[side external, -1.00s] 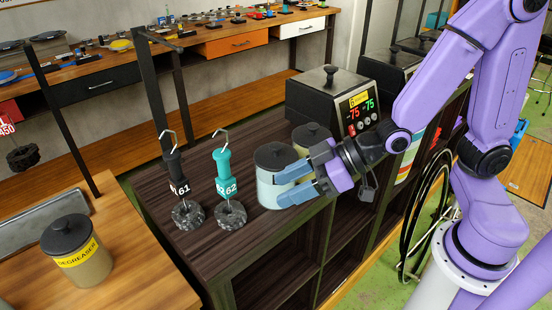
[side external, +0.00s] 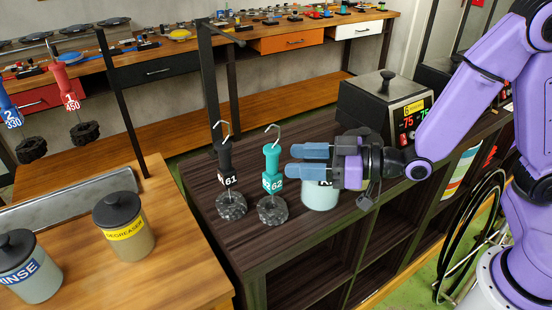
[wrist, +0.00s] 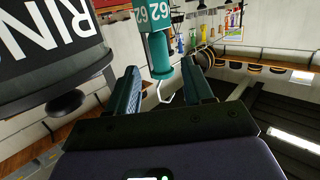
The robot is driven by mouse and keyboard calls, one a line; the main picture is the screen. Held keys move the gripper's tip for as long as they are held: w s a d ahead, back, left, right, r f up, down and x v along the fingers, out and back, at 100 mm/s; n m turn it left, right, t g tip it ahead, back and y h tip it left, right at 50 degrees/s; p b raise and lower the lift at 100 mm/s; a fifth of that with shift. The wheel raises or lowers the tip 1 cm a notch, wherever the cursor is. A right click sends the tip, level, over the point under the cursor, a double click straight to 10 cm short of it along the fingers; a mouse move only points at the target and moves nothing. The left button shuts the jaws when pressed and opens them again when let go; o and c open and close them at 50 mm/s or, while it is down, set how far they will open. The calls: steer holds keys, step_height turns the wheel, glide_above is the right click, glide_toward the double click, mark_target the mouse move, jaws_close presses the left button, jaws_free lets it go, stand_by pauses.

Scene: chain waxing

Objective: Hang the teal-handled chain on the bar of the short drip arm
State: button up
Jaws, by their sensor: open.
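The teal-handled chain (side external: 271,170), marked 62, stands upright on the dark shelf top (side external: 310,238), hook up, its coiled dark chain at the base. My gripper (side external: 291,161) is open and level, just right of the teal handle, fingers pointing at it. In the wrist view the teal handle (wrist: 160,50) shows ahead, in line with the gap between the fingers (wrist: 165,88); contact is not visible. A black post with a drip arm (side external: 228,36) at its top stands behind the chains. I cannot tell whether this is the short one.
A black-handled chain (side external: 227,180), marked 61, stands left of the teal one. A pale jar (side external: 320,196) stands under my gripper, and its label looms in the wrist view (wrist: 45,45). Blue (side external: 12,118) and red (side external: 66,88) chains hang far left. A wax heater (side external: 384,105) stands behind.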

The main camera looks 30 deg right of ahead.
mark_target(272, 160)
steer(key=shift+x, duration=3)
jaws_close()
steer(key=shift+r, duration=0.1)
steer(key=shift+r, duration=3.05)
